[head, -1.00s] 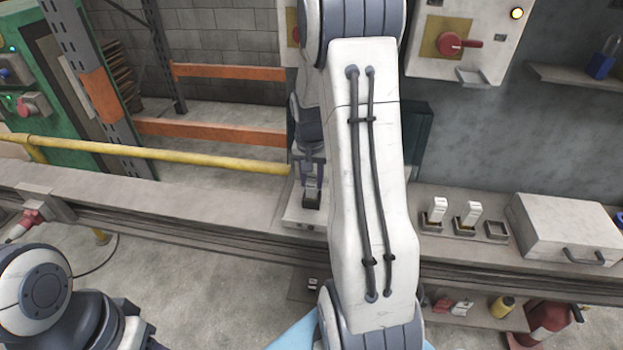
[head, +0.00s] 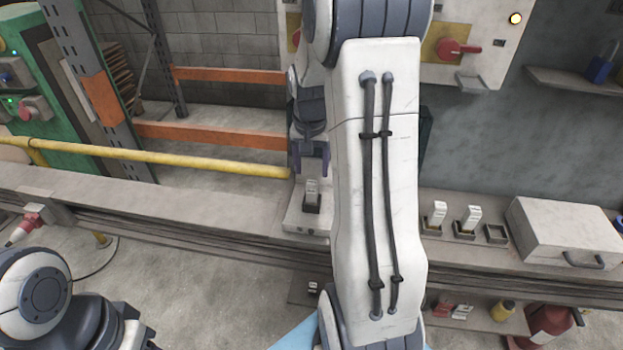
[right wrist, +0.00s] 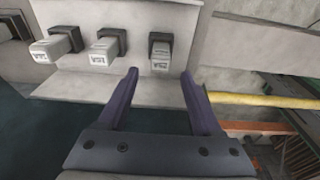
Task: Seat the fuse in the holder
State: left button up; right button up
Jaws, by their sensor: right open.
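A light grey fuse (head: 312,187) stands in a dark holder (head: 312,206) on a pale base block (head: 298,217) on the bench. My right gripper (head: 311,172) is just above and behind it, partly hidden by my own arm. In the right wrist view, my right gripper (right wrist: 160,78) is open and empty. The fuse (right wrist: 160,57) sits in its dark holder (right wrist: 160,38), beyond and between the fingertips and apart from them. How deep it sits is hard to tell.
Two more fuses appear left of it in the right wrist view, a middle one (right wrist: 104,54) and a left one (right wrist: 50,50). On the bench, two white fuses (head: 437,212) stand beside an empty socket (head: 495,233) and a grey case (head: 565,232). A yellow rail (head: 180,160) runs behind.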

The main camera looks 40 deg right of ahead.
notch_tip(320, 180, up, 6)
jog(key=s+a+n+y, duration=0.1)
jog(key=s+a+n, duration=0.3)
jog(key=a, duration=0.8)
jog(key=s+a+n, duration=0.2)
jog(key=a+n, duration=0.3)
jog(key=a, duration=0.7)
jog(key=s+a+f+n, duration=0.1)
jog(key=s+a+n, duration=0.3)
jog(key=s, duration=0.3)
jog(key=s+a+f+n+y, duration=0.1)
jog(key=s+a+n, duration=0.3)
jog(key=s, duration=0.3)
jog(key=shift+s+a+f+g, duration=0.25)
jog(key=shift+s+a+g, duration=0.15)
jog(key=shift+a, duration=0.35)
